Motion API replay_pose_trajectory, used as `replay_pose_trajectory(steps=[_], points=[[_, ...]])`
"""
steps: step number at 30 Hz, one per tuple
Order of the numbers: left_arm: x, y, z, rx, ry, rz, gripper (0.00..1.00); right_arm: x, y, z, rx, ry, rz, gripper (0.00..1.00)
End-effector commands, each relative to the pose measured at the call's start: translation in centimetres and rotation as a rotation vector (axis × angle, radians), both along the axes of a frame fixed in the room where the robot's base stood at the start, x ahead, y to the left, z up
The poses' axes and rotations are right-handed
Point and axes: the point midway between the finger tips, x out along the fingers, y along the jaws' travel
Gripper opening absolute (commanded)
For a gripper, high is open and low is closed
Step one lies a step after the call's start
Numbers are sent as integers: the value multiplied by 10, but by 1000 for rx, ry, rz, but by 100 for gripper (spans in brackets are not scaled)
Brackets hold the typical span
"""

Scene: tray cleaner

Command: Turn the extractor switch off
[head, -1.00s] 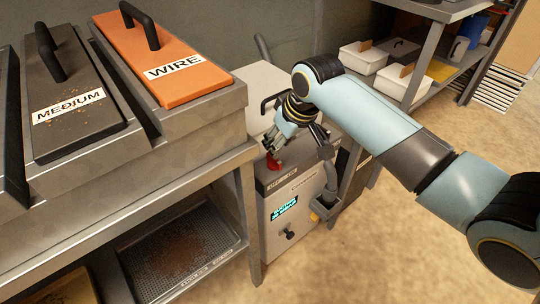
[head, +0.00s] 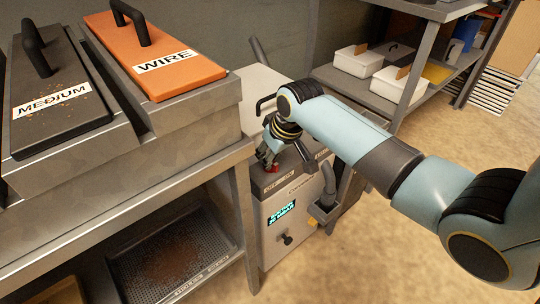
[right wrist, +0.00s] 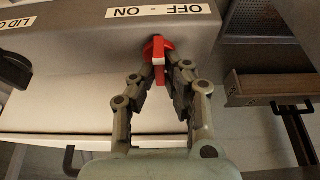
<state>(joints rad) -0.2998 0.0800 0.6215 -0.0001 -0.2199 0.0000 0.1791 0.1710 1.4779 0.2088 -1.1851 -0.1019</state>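The extractor switch is a red knob (right wrist: 158,50) under the "OFF - ON" label (right wrist: 160,10) in the right wrist view. In the head view only a bit of red (head: 272,169) shows below my right gripper, on top of the grey machine (head: 274,215). My right gripper (right wrist: 157,72) has its fingertips close together at the knob, one on each side. It also shows in the head view (head: 266,160). It looks closed on the knob, though the contact is partly hidden by the fingers. My left gripper is not in view.
The bench with orange "WIRE" (head: 160,50) and dark "MEDIUM" (head: 55,100) brushes stands left. Shelves with white bins (head: 390,85) are back right. Floor at lower right is clear.

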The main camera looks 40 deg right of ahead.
Motion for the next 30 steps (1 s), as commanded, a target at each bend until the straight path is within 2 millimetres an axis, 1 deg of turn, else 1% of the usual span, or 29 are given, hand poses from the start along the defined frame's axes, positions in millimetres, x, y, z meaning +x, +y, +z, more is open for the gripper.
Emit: replay_pose_trajectory(steps=[11, 16, 20, 24, 30], points=[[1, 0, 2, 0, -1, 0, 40, 0, 0, 1, 0, 1, 15, 0], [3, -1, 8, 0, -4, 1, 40, 0, -1, 2, 0, 2, 76, 0], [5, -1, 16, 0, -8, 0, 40, 0, -1, 3, 1, 0, 158, 0], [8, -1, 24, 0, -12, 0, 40, 0, 0, 3, 1, 1, 277, 0], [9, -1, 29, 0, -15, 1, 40, 1, 0, 2, 1, 0, 466, 0]])
